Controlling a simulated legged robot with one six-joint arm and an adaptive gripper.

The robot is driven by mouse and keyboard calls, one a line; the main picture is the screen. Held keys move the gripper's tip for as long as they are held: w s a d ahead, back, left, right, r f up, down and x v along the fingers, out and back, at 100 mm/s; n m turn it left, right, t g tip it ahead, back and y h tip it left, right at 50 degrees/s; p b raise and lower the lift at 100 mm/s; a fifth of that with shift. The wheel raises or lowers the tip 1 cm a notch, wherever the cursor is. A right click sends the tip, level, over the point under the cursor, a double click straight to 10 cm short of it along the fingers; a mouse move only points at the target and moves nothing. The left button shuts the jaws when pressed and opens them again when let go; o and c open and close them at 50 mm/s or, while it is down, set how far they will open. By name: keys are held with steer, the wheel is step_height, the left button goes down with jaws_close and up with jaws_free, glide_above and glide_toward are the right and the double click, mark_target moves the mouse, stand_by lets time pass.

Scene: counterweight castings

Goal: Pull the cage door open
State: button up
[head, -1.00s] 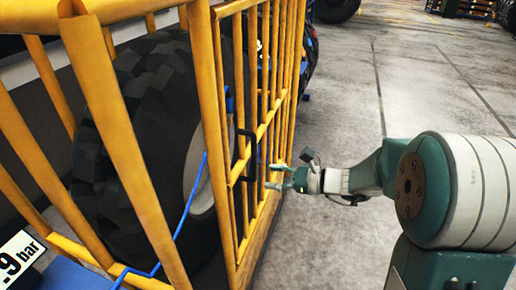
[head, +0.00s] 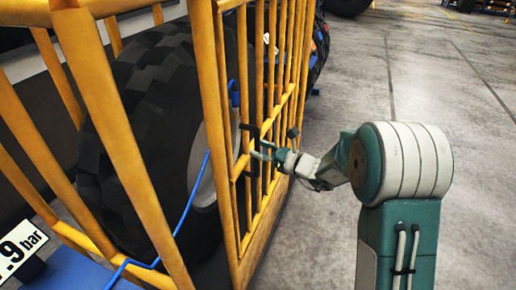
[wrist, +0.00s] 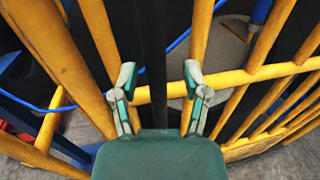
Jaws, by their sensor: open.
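The cage door (head: 243,60) is a panel of yellow bars, standing in line with the yellow frame, with no gap that I can make out. A black upright handle (head: 248,128) is on its bars, partly hidden by my gripper in the head view. My gripper (head: 257,149) is at the handle, reaching in from the right. In the wrist view the handle (wrist: 153,35) runs between the two spread fingers of my gripper (wrist: 158,76), with space on both sides. A yellow crossbar (wrist: 235,78) lies behind it.
A large black tyre (head: 145,120) stands inside the cage behind the bars, with a blue hose (head: 190,205) hanging before it. A pressure sign (head: 20,248) is at the lower left. The concrete floor (head: 335,100) to the right is clear.

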steer(key=shift+w+a, duration=0.2)
steer(key=shift+a, duration=0.5)
steer(key=c, duration=0.8)
steer(key=shift+d, duration=0.1)
jaws_close()
steer(key=shift+d, duration=0.1)
